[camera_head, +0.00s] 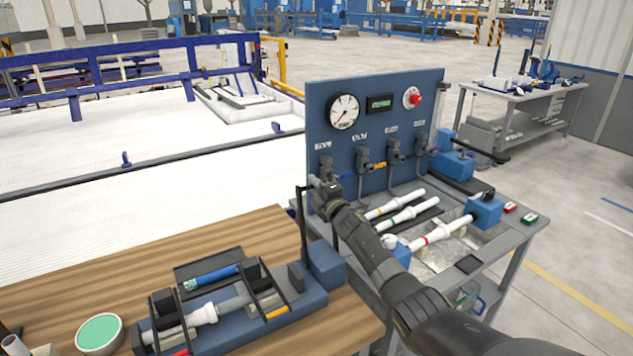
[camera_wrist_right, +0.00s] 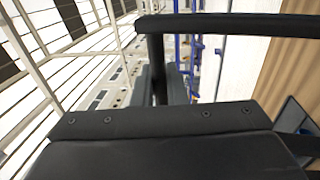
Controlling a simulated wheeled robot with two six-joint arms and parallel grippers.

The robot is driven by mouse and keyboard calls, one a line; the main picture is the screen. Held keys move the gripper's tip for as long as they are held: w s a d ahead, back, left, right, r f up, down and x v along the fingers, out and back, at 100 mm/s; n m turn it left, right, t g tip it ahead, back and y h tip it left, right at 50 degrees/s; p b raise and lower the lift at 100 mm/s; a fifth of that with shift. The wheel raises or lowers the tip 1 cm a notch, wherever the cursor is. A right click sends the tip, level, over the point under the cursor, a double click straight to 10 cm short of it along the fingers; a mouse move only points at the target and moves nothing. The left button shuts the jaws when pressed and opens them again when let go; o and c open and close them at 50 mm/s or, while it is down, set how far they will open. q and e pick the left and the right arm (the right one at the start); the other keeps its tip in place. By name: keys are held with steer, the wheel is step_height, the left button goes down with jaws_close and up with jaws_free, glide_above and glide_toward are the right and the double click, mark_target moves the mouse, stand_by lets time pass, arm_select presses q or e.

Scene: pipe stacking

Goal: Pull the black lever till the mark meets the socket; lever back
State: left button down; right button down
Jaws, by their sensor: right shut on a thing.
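The black lever (camera_head: 303,222) stands nearly upright at the right end of the blue pulling jig (camera_head: 318,292) on the wooden bench. My right gripper (camera_head: 317,187) is shut on the lever's top end. In the right wrist view the lever's black bar (camera_wrist_right: 235,25) crosses the top, above my gripper's fingers (camera_wrist_right: 157,88). The mark is too small to make out, so I cannot tell the gap to the socket. My left gripper is out of view.
A blue tube (camera_head: 211,277) lies in a dark tray behind the jig. A blue gauge panel (camera_head: 375,130) rises behind my right arm, over a test bench with white pipes (camera_head: 440,232).

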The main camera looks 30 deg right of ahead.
steer(key=shift+w, duration=0.25)
steer(key=shift+f, duration=0.1)
steer(key=c, duration=1.6)
jaws_free()
steer(key=shift+o, duration=0.2)
steer(key=shift+s, duration=0.1)
